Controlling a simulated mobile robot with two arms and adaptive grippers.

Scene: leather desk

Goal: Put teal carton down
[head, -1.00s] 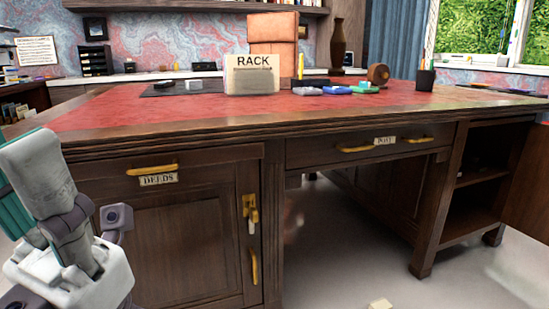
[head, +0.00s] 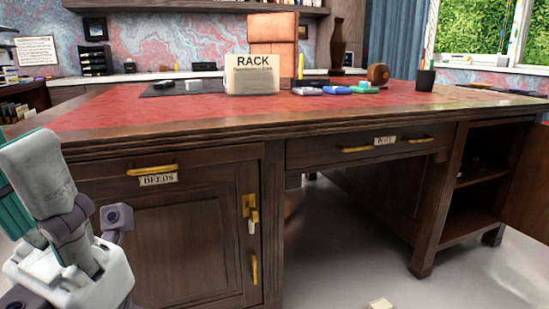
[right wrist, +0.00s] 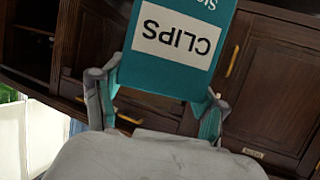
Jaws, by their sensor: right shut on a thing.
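The teal carton (right wrist: 172,72) shows in the right wrist view, with a white label reading CLIPS upside down in the picture. My right gripper (right wrist: 155,98) is shut on it, one finger on each side. The carton's far end is cut off by the frame's top edge. Behind it is the dark wooden front of the desk (right wrist: 262,90). Neither the carton nor my right gripper shows in the head view.
The desk's red leather top (head: 180,112) bears a box labelled RACK (head: 252,75), blue and green pads (head: 337,90), a wooden roll (head: 378,75) and a dark pen cup (head: 425,79). The front left of the top is clear. Labelled drawers and open shelves (head: 480,195) are below.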

